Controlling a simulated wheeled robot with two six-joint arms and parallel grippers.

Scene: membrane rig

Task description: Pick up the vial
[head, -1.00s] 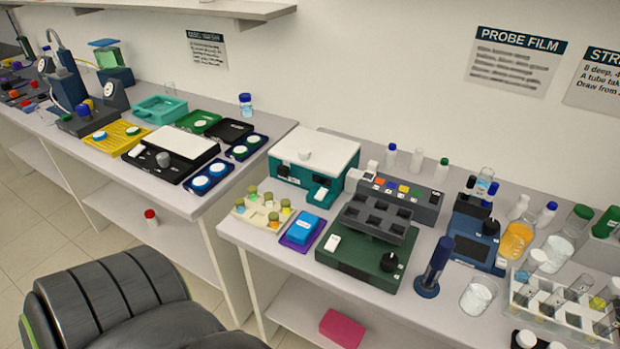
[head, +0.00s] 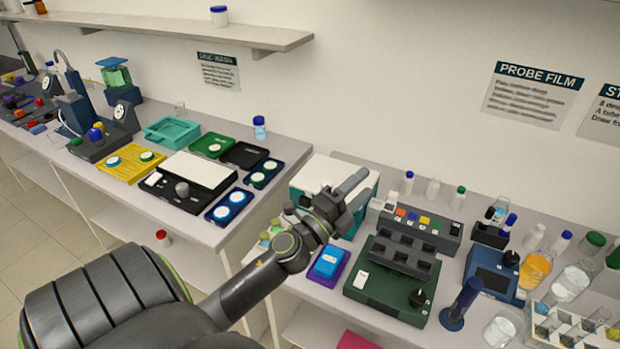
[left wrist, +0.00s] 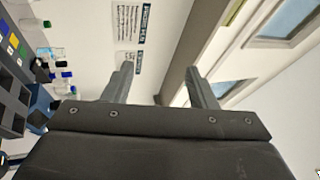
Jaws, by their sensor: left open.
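Several small vials with olive caps (head: 276,224) stand in a cream rack (head: 257,252) at the left end of the right-hand bench. My left arm hides part of the rack and its vials. My left gripper (head: 360,188) is open and empty, raised in front of the white-lidded teal box (head: 310,180), up and to the right of the rack. In the left wrist view its two fingers (left wrist: 160,85) are spread with nothing between them; the vial rack does not show there. My right gripper is not in view.
A blue block on a purple tray (head: 328,264) and a green device with a dark block (head: 390,285) lie right of the rack. Capped bottles (head: 433,188) stand along the wall. A gap separates this bench from the left bench (head: 215,235), which holds trays.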

